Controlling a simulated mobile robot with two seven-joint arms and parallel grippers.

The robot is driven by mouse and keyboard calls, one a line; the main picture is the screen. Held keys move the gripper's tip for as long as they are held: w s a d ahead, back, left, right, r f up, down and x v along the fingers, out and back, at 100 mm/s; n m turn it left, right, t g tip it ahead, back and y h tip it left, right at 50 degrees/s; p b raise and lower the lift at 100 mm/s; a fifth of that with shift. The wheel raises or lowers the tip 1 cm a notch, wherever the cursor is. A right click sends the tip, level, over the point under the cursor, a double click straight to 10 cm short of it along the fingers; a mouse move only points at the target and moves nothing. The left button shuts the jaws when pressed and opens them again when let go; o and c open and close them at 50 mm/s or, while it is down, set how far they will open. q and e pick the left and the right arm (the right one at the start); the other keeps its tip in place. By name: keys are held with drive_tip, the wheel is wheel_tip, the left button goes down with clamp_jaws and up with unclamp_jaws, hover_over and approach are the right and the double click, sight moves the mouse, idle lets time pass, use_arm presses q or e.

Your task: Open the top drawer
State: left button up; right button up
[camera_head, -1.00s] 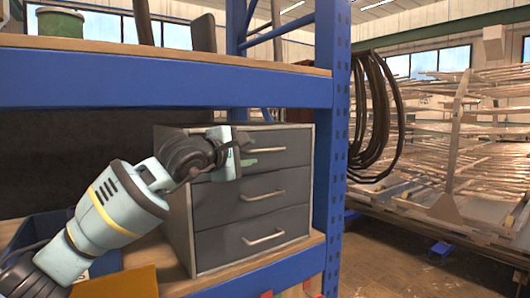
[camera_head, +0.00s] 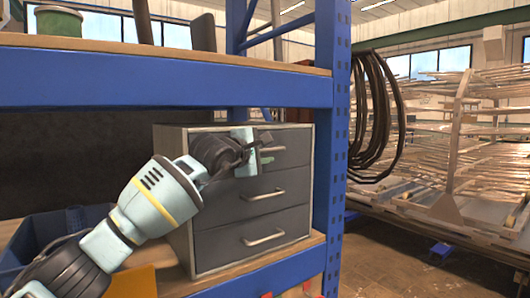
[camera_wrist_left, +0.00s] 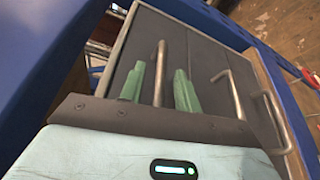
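A grey cabinet (camera_head: 177,205) with three dark drawers stands on the shelf in the head view. The top drawer (camera_head: 297,140) looks shut, its front flush with the drawers below. Its metal handle (camera_wrist_left: 159,70) shows in the left wrist view between the two green fingers of my left gripper (camera_wrist_left: 160,82). The fingers are apart, one on each side of the handle, with gaps visible. In the head view my left gripper (camera_head: 267,148) is in front of the top drawer and hides part of its front and handle. My right gripper is not in view.
The middle drawer's handle (camera_head: 263,195) and bottom drawer's handle (camera_head: 263,237) are below. A blue shelf beam (camera_head: 160,82) runs above the cabinet and a blue post (camera_head: 331,190) stands at its right. A blue bin (camera_head: 32,233) is at the left.

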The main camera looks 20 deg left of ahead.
use_arm(q)
clamp_jaws()
idle(0.3)
